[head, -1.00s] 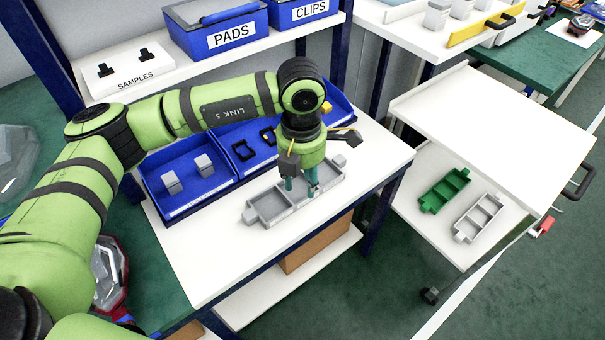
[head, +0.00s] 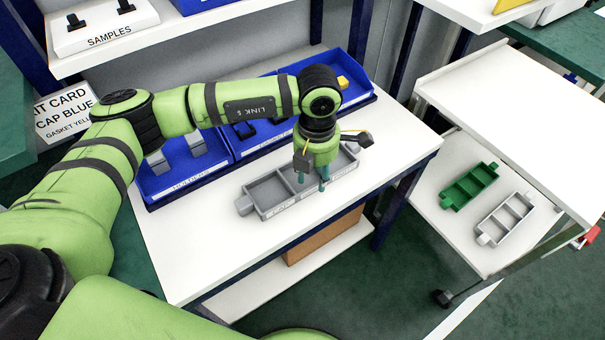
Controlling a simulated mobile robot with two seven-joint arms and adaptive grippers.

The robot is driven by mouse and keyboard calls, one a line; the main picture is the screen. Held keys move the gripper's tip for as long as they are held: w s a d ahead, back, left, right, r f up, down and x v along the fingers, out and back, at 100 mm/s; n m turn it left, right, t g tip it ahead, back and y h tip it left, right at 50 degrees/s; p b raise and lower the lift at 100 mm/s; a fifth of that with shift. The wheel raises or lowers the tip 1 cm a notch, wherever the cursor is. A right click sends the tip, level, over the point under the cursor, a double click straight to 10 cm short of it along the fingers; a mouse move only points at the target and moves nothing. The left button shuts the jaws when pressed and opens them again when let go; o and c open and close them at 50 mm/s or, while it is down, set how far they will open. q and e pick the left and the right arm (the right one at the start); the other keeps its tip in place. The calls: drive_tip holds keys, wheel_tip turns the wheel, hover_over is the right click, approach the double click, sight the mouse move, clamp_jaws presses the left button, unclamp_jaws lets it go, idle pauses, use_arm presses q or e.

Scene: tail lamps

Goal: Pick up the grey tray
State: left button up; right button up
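A long grey tray (head: 270,193) with compartments and end tabs lies at the front of the white bench. My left gripper (head: 312,182) points down over the middle of this tray. Its two teal fingers reach down at the tray's middle, one near the front wall. The gripper body hides part of the tray, and I cannot tell whether the fingers press on a wall or divider. My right gripper is not in view. A second, lighter grey tray (head: 505,218) lies on the cart's lower shelf beside a green tray (head: 468,187).
Blue bins (head: 185,185) with grey and black parts stand behind the tray on the bench (head: 215,262). A raised shelf (head: 165,32) with a samples block is at the back. A white cart (head: 510,110) stands at the right. The bench's front left is clear.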

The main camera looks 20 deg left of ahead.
sight(313, 190)
use_arm(q)
drive_tip(key=f, duration=0.3)
drive_tip(key=shift+w+a+f+p, duration=0.1)
drive_tip(key=shift+a+f+p, duration=0.1)
drive_tip(key=shift+p, duration=0.1)
drive_tip(key=shift+f, duration=0.15)
clamp_jaws()
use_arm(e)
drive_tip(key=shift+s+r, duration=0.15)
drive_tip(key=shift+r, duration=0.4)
